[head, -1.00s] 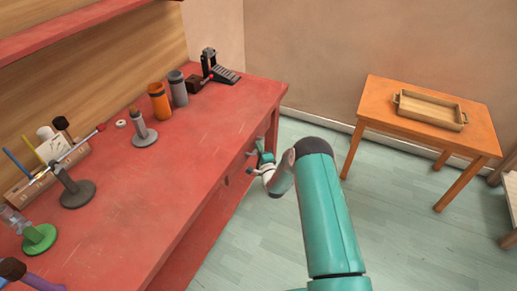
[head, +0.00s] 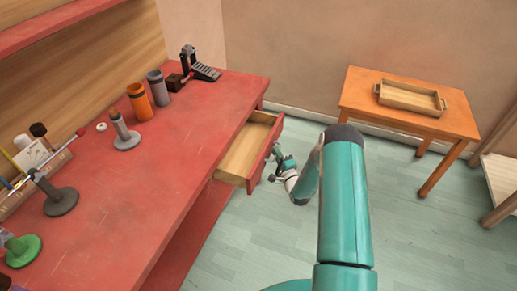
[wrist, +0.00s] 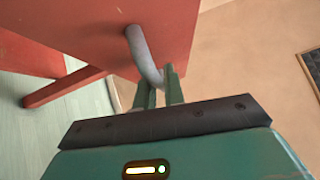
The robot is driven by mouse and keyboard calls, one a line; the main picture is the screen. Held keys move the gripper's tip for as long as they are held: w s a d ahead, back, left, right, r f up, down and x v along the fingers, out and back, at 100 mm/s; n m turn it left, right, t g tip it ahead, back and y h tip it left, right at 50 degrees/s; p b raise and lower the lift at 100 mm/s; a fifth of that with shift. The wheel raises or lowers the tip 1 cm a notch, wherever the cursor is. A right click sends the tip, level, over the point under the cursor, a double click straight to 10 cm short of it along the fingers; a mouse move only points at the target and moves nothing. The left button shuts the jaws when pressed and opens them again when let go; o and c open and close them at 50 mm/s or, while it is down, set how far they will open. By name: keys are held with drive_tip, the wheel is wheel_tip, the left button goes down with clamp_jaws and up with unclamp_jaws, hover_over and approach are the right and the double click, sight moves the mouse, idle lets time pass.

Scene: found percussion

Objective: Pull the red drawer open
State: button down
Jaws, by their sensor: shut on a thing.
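The red drawer (head: 262,152) stands well out of the red workbench (head: 170,172), and its bare wooden inside (head: 245,150) shows in the head view. It looks empty where I can see in. My gripper (head: 276,168) is at the drawer's front. In the wrist view my gripper (wrist: 160,90) is shut on the grey curved handle (wrist: 143,55) of the drawer front (wrist: 95,30). My arm hides none of the drawer's opening, but the handle is small and partly hidden in the head view.
On the bench top stand an orange cylinder (head: 139,102), a grey cylinder (head: 158,88), a black pedal (head: 200,65) and several stands. An orange side table (head: 400,112) with a wooden tray (head: 410,98) is at the right. The floor (head: 265,225) between is clear.

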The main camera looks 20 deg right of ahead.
drive_tip(key=s+d, duration=0.5)
drive_tip(key=d, duration=0.2)
drive_tip(key=c, duration=1.8)
unclamp_jaws()
drive_tip(key=shift+o, duration=0.2)
drive_tip(key=shift+s, duration=0.15)
drive_tip(key=s+d+f, duration=0.1)
drive_tip(key=s+d, duration=0.1)
drive_tip(key=s, duration=1.1)
drive_tip(key=shift+s+f, duration=0.2)
drive_tip(key=shift+f, duration=0.15)
drive_tip(key=shift+w, duration=0.1)
